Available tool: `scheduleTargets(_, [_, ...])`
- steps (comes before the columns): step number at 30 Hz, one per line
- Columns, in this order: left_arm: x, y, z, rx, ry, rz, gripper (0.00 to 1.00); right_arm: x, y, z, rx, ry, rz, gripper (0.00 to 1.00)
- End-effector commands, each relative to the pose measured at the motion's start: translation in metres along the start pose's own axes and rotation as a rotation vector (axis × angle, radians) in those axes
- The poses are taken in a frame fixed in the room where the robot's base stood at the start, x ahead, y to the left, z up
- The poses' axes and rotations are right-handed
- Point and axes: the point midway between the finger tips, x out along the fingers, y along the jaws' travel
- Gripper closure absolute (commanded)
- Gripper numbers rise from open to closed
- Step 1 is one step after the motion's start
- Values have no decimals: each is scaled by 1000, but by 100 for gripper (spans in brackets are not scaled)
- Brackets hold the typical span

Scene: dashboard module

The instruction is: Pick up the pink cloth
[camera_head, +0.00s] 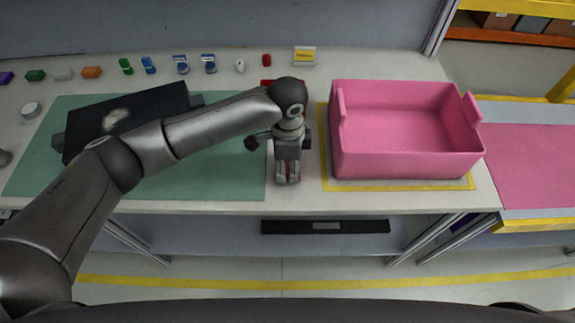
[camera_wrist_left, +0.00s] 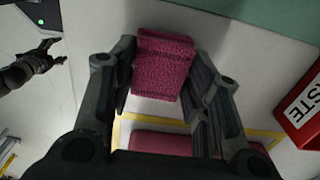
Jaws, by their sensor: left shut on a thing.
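The pink cloth (camera_wrist_left: 163,66) is a folded, rough-textured bundle in the left wrist view. My left gripper (camera_wrist_left: 160,88) is shut on it, with the two dark fingers on either side of the cloth. In the head view the left gripper (camera_head: 288,178) points down over the front strip of the worktable, between the green mat and the pink bin. The cloth is mostly hidden there. My right gripper (camera_wrist_left: 52,52) shows small at the left of the left wrist view, with its fingers apart and nothing between them.
The pink bin (camera_head: 400,170) stands inside a yellow outline, right of my left gripper. A black panel (camera_head: 110,122) lies on the green mat (camera_head: 230,180), partly under my left arm. Several small coloured items line the back. A red box (camera_wrist_left: 302,108) is close by.

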Motion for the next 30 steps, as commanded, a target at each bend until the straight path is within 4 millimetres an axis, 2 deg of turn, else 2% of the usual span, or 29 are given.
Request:
scheduleTargets(5, [-15, -1, -1, 1, 2, -3, 79, 7, 0, 0, 0, 1, 0, 36])
scheduleTargets(8, [-32, 2, 1, 1, 2, -2, 79, 10, 0, 1, 0, 0, 0, 36])
scheduleTargets(11, [-49, 15, 9, 2, 2, -3, 79, 11, 0, 1, 0, 0, 0, 36])
scheduleTargets(16, [-89, 45, 24, 4, 3, -6, 79, 15, -1, 1, 0, 0, 0, 36])
scheduleTargets(24, [-113, 94, 51, 1, 1, -3, 79, 19, -1, 2, 0, -1, -1, 36])
scheduleTargets(30, [-124, 115, 62, 0, 0, -3, 79, 18, -1, 2, 0, -1, -1, 36])
